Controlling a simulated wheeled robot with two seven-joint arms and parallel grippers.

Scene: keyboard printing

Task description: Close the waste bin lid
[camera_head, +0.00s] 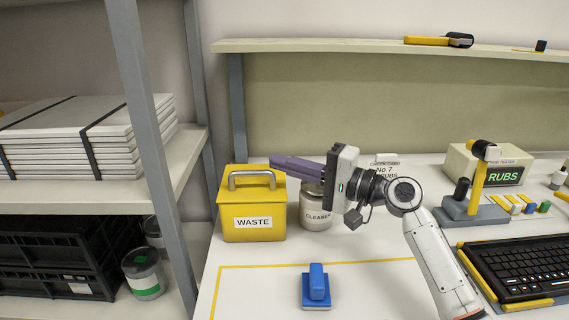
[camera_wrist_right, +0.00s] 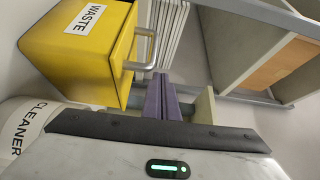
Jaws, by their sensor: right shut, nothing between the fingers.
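The yellow waste bin (camera_head: 253,222) stands upright at the left end of the bench, with a WASTE label on its front. Its lid (camera_head: 243,171) carries a grey handle and looks down on the bin, with no clear gap showing. The bin also shows tilted in the right wrist view (camera_wrist_right: 75,60), with the handle (camera_wrist_right: 146,50) facing the fingers. My right gripper (camera_head: 277,163) has purple fingers, shut and empty, pointing left by the lid's right back corner. I cannot tell whether they touch it. The fingers also show in the wrist view (camera_wrist_right: 161,80). My left gripper is out of view.
A CLEANER jar (camera_head: 316,212) stands right of the bin, below my right gripper. A keyboard (camera_head: 520,265) and a RUBS tester box (camera_head: 510,163) are at the right. A grey rack post (camera_head: 150,130) rises at the left.

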